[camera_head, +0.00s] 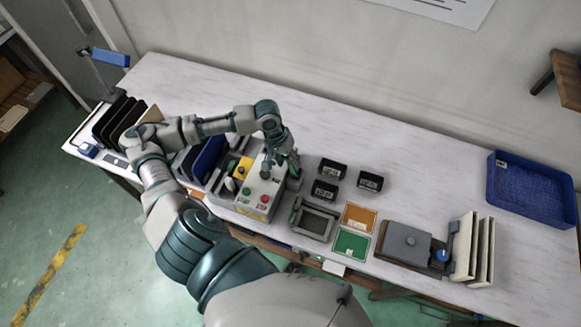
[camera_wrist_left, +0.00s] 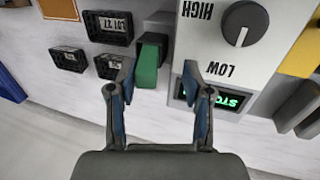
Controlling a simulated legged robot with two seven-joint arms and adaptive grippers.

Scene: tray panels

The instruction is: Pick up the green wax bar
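The green wax bar (camera_wrist_left: 148,66) shows in the left wrist view, standing between the grey control box and the black bins, with its long side towards the camera. My left gripper (camera_wrist_left: 159,76) is open, and its two blue-padded fingers are spread. The bar lies ahead in the gap, closer to the left finger in the picture; I cannot tell whether that finger touches it. In the head view my left gripper (camera_head: 281,162) hangs over the right end of the control box, and a bit of green shows beside it. My right gripper is not in view.
The control box (camera_head: 262,190) has a dial (camera_wrist_left: 245,22) and a lit green display (camera_wrist_left: 222,98) close to the right finger. Several black labelled bins (camera_head: 333,168) stand to the right. Orange (camera_head: 360,217) and green panels (camera_head: 351,245) lie in front. A blue crate (camera_head: 530,188) stands far right.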

